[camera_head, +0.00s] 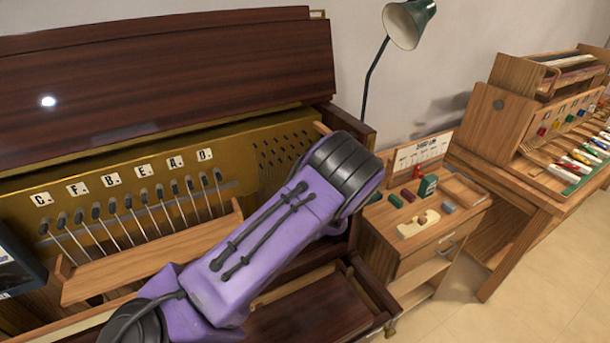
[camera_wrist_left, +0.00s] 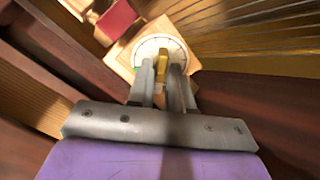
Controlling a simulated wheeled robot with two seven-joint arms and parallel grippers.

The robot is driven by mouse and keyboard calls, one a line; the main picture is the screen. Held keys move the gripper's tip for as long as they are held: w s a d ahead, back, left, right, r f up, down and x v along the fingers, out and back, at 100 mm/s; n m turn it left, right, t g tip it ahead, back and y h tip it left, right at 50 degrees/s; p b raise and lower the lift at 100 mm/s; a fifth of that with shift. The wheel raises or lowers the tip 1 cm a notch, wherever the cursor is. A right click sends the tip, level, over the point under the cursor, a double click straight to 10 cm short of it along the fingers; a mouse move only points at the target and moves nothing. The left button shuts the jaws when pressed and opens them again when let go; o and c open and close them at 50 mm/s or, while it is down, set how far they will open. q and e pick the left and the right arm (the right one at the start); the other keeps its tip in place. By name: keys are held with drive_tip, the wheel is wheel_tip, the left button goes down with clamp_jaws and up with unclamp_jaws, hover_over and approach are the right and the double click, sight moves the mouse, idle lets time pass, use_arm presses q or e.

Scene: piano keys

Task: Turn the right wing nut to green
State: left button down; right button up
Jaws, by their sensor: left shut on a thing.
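The yellow wing nut (camera_wrist_left: 162,64) shows in the left wrist view at the middle of a round white dial (camera_wrist_left: 150,46) on a light wooden block (camera_wrist_left: 178,24). My left gripper (camera_wrist_left: 166,76) is shut on the wing nut, with one finger on each side. A thin green mark shows on the dial's rim, but the nut's exact pointing is too small to tell. In the head view my purple left arm hides the dial and the wing nut. My right gripper is in neither view.
The open piano (camera_head: 150,80) has a row of hammers (camera_head: 130,205) and a wooden rail (camera_head: 150,260). A red piece (camera_wrist_left: 116,20) sits beside the dial block. To the right stand a small cabinet (camera_head: 425,245) with blocks, a workbench (camera_head: 510,170) and a green lamp (camera_head: 408,22).

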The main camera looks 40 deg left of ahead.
use_arm(q)
drive_tip(key=shift+r+m+p, duration=0.25)
drive_tip(key=shift+m+p, duration=0.5)
drive_tip(key=shift+m, duration=0.15)
drive_tip(key=shift+m+p, duration=0.3)
drive_tip(key=shift+m, duration=0.2)
drive_tip(key=shift+f+m, duration=0.25)
drive_tip(key=shift+m, duration=0.25)
drive_tip(key=shift+r+m+p, duration=0.25)
drive_tip(key=shift+m+p, duration=0.55)
drive_tip(key=shift+f+m+p, duration=0.1)
drive_tip(key=shift+m+p, duration=0.35)
drive_tip(key=shift+m, duration=0.45)
drive_tip(key=c, duration=1)
unclamp_jaws()
drive_tip(key=shift+f, duration=0.15)
drive_tip(key=shift+o, duration=0.2)
